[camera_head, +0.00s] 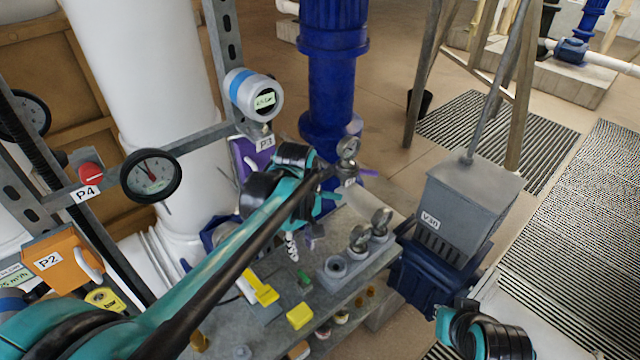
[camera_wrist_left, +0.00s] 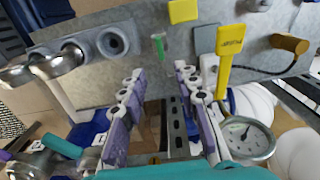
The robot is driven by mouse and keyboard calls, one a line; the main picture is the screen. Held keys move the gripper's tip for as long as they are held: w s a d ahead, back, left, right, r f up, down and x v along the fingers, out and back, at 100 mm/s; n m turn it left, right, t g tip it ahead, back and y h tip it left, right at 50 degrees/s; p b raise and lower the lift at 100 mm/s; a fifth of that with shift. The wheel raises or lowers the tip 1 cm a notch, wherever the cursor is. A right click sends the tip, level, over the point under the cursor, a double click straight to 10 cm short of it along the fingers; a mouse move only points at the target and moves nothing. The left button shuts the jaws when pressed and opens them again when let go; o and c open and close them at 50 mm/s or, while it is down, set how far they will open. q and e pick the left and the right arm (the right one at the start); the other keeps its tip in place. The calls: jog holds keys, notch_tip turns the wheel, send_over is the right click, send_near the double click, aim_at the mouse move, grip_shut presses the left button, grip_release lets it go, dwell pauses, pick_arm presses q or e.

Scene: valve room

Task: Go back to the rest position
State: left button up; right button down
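My left arm reaches in from the lower left of the head view, out over the grey metal bench (camera_head: 345,290). My left gripper (camera_head: 302,240) hangs above the back part of the bench, partly hidden by its own wrist. In the left wrist view its two purple-and-white fingers (camera_wrist_left: 158,78) stand apart with no object held between them. Part of my right arm shows at the lower right of the head view; its gripper does not show.
Gauges, including a black-rimmed dial (camera_head: 151,175), and a blue pipe (camera_head: 332,70) surround the arm.

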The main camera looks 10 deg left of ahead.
pick_arm(q)
jog(key=s+a+f+m+t+b, duration=0.3)
jog(key=s+m+t, duration=0.4)
jog(key=s+m, duration=0.3)
jog(key=shift+s+a+f+m, duration=0.3)
jog(key=shift+s+a+f, duration=0.1)
dwell(0.5)
